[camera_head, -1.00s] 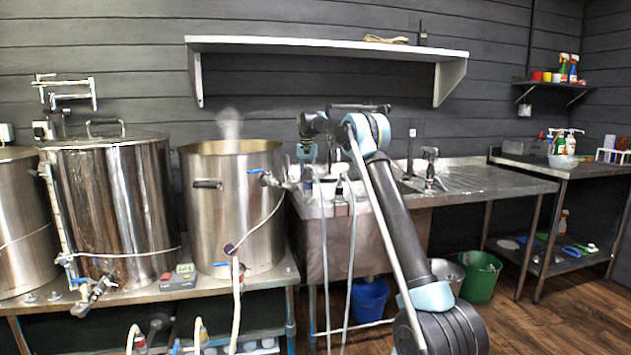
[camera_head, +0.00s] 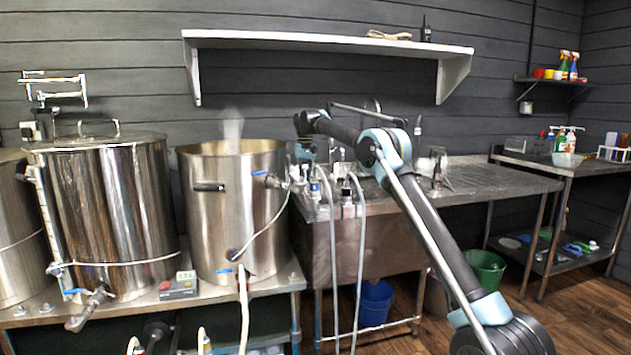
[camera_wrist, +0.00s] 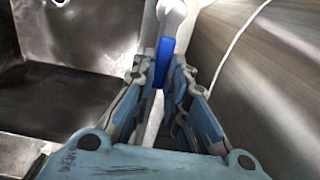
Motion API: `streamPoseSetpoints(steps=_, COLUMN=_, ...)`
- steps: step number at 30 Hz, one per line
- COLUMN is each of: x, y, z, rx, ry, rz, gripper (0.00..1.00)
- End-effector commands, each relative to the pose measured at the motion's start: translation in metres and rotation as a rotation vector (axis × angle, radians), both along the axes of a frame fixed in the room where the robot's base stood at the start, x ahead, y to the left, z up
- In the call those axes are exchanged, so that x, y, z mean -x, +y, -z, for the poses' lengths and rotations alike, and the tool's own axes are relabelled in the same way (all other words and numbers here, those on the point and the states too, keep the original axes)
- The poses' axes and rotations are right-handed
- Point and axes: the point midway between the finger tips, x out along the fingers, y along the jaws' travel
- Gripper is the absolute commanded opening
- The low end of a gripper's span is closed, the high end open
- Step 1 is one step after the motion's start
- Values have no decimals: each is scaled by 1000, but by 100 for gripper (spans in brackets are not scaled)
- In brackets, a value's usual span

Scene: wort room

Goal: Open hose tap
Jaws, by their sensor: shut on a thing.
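In the wrist view, a blue tap handle (camera_wrist: 163,60) on a pale, rounded tap body (camera_wrist: 172,12) lies between the fingers of my gripper (camera_wrist: 162,78). The gripper is shut on this handle. In the head view, my gripper (camera_head: 304,172) points down at the left end of the sink, beside the steaming kettle. Two pale grey hoses (camera_head: 334,260) hang in front of the sink from the tap area. The tap itself is small and partly hidden by my gripper there.
The steel kettle (camera_head: 228,225) stands close to the left of my gripper, with its own blue-handled valve (camera_head: 262,173). The sink (camera_head: 385,245) lies right of it. A blue bucket (camera_head: 374,300) and a green bucket (camera_head: 486,268) stand below. A long shelf (camera_head: 330,42) hangs above.

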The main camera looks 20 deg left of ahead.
Motion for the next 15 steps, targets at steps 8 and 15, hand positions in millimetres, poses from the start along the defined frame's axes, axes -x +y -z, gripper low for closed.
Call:
streamPoseSetpoints(steps=8, x=6, y=7, z=0, rx=-1, ry=3, rz=-19, gripper=0)
streamPoseSetpoints(steps=15, x=7, y=8, z=0, rx=0, ry=4, rz=-20, gripper=23)
